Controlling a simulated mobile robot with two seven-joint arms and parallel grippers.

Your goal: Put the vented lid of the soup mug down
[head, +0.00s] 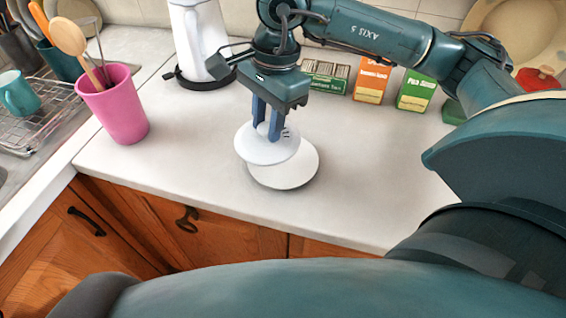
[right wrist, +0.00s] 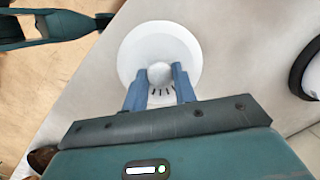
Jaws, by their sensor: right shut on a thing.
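The vented lid (head: 259,150) is a white disc with a round knob and small dark slits. My right gripper (head: 268,132) points down and is shut on its knob. In the right wrist view the lid (right wrist: 158,42) shows from above, with the knob between the blue fingers of my right gripper (right wrist: 160,84). In the head view a white round thing (head: 290,180) lies below and slightly right of the lid, partly hidden by it. I cannot tell whether it is a plate or the soup mug's top. My left gripper is not seen.
The white worktop (head: 190,160) is clear around the lid, with its front edge nearby. A pink cup (head: 118,110) with utensils stands at left. A white kettle (head: 200,40) on a dark base, an orange box (head: 371,80) and a green box (head: 416,92) stand behind.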

